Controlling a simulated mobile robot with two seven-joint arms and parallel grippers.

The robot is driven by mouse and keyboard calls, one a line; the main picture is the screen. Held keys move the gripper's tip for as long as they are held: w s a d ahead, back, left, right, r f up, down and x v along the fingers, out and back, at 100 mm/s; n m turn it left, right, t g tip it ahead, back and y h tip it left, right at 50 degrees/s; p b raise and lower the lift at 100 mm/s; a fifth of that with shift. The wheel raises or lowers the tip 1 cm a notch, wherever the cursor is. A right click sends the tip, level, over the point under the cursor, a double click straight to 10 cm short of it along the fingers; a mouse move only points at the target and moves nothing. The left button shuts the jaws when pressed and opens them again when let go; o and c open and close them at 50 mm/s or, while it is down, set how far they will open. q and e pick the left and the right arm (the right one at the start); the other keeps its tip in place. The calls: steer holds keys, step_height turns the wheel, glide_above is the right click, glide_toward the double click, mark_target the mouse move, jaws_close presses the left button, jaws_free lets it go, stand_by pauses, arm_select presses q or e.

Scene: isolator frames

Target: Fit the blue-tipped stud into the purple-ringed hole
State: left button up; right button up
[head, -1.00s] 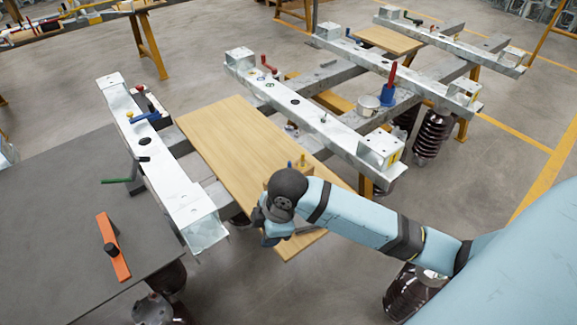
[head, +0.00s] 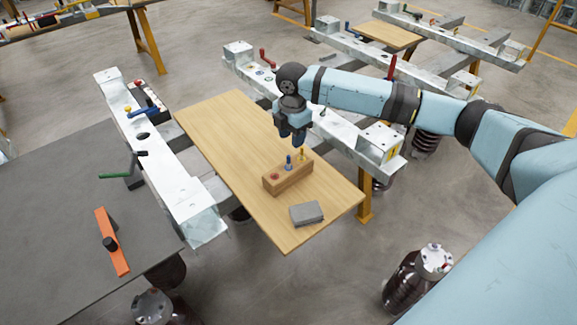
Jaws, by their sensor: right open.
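A wooden block (head: 288,180) on the tan board holds three upright studs: red-tipped on the left, the blue-tipped stud (head: 289,162) in the middle, yellow-tipped on the right. My right gripper (head: 292,142) points down just above and behind the block, its dark fingers apart and empty. It appears close over the blue-tipped stud but not around it. The metal beam (head: 340,125) behind has several holes, partly hidden by my right arm. Small coloured rings show near its left end, but I cannot tell which is purple. My left gripper is out of view.
A grey block (head: 306,213) lies on the tan board (head: 240,160) in front of the wooden block. The left beam (head: 165,165) carries a blue-handled and a green-handled clamp. A red handle (head: 267,58) stands on the rear beam. The board's left half is clear.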

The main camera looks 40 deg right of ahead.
mark_target(289, 161)
step_height(289, 161, down, 4)
steer(key=shift+a+f+b, duration=0.15)
steer(key=shift+f+b, duration=0.05)
steer(key=shift+f, duration=0.7)
steer(key=shift+a+f+b, duration=0.2)
steer(key=shift+f, duration=0.75)
steer(key=shift+a+f+b, duration=0.15)
steer(key=shift+f+b, duration=0.05)
steer(key=shift+f, duration=0.7)
jaws_close()
